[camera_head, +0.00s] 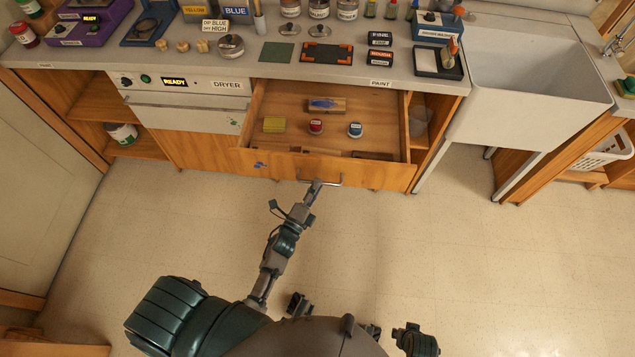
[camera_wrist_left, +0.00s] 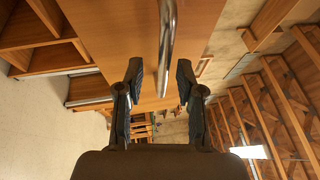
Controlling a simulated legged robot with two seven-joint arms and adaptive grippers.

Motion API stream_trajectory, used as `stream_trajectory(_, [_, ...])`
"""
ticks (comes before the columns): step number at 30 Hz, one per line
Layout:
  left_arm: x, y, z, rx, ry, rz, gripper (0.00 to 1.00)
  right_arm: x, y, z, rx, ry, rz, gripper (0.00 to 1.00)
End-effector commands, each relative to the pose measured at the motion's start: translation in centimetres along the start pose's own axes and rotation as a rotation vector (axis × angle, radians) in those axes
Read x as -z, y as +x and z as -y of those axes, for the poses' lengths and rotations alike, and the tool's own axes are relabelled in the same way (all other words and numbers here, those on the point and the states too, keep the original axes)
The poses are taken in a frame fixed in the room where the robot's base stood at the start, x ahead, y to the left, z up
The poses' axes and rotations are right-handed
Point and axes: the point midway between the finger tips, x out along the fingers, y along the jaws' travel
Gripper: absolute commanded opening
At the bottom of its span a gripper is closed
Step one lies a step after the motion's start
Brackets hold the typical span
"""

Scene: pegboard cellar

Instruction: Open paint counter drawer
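The paint counter drawer (camera_head: 290,166) is wooden and stands pulled out under the counter label PAINT, its inside showing from above. Its metal bar handle (camera_head: 334,184) is on the front face. My left gripper (camera_head: 317,184) is at this handle. In the left wrist view the two fingers of my left gripper (camera_wrist_left: 160,78) stand apart, with the handle bar (camera_wrist_left: 167,45) between them and gaps visible on both sides. A dark part of my body shows at the bottom right of the head view; whether it is my right gripper is unclear.
The floor (camera_head: 450,250) in front is clear.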

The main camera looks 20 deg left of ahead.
Motion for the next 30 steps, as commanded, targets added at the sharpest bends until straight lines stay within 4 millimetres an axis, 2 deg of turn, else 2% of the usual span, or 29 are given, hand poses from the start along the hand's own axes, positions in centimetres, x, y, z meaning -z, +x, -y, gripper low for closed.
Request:
stream_trajectory(6, [-0.2, -5.1, -0.2, -0.005, -0.002, 0.003, 0.37, 0.0, 0.0, 0.0, -0.001, 0.0, 0.0, 0.4])
stream_trajectory(13, [-0.4, -9.0, -0.3, -0.006, -0.002, 0.004, 0.37, 0.0, 0.0, 0.0, -0.001, 0.001, 0.0, 0.4])
stream_trajectory(18, [-0.4, -10.1, -0.3, -0.004, -0.002, 0.003, 0.37, 0.0, 0.0, 0.0, -0.001, 0.001, 0.0, 0.4])
stream_trajectory(30, [-0.4, -10.1, -0.3, -0.004, -0.002, 0.003, 0.37, 0.0, 0.0, 0.0, -0.001, 0.001, 0.0, 0.4])
